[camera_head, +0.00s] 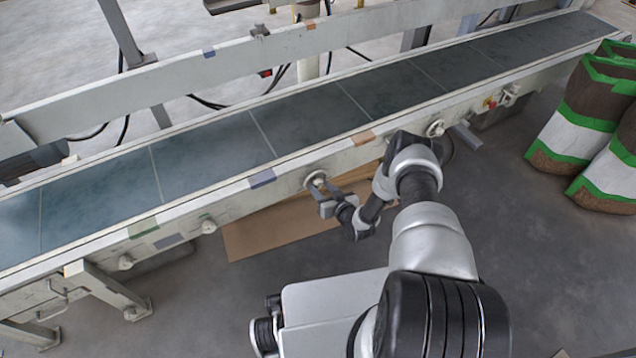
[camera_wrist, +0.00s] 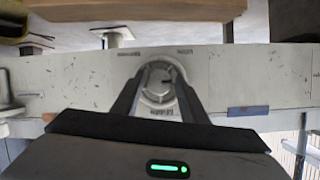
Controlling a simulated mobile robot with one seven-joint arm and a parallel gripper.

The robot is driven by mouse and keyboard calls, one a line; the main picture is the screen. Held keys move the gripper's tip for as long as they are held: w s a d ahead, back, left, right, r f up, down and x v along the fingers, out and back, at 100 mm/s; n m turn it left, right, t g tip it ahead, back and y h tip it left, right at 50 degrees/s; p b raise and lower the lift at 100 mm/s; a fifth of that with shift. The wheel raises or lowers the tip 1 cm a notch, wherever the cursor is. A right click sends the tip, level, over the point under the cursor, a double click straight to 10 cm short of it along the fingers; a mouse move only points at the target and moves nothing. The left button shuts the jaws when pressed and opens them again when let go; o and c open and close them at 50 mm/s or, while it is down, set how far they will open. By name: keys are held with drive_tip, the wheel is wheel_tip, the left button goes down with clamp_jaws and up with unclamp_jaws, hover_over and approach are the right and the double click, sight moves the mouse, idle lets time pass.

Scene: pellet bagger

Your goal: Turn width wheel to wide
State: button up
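The wheel (camera_head: 315,179), a small pale round handwheel, sits on the near side rail of the conveyor in the head view. In the wrist view the wheel (camera_wrist: 160,84) is almost face-on, with a dark mark right of its hub. Small labels surround it, too blurred and turned to read surely. My gripper (camera_head: 321,194) is close in front of the wheel. In the wrist view my gripper (camera_wrist: 161,72) has its two dark fingers apart, one on each side of the wheel. They overlap the sides of its rim in the picture; I see no firm grip, and contact is unclear.
The long conveyor (camera_head: 205,145) crosses the view. Another round knob (camera_head: 436,128) and a red button (camera_head: 490,103) are farther right on its rail. A brown cardboard sheet (camera_head: 255,232) lies on the floor below.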

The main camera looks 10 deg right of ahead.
drive_tip(key=c, duration=0.8)
drive_tip(key=shift+o, duration=0.2)
drive_tip(key=shift+a, duration=0.1)
drive_tip(key=n+t+h, duration=0.1)
drive_tip(key=n+h, duration=0.1)
drive_tip(key=n, duration=0.2)
drive_tip(key=shift+a+h, duration=0.15)
drive_tip(key=shift+h, duration=0.25)
drive_tip(key=n+t+h, duration=0.1)
drive_tip(key=n, duration=0.2)
drive_tip(key=shift+f, duration=0.1)
drive_tip(key=shift+w+n+t+h, duration=0.1)
drive_tip(key=shift+n+t+h, duration=0.2)
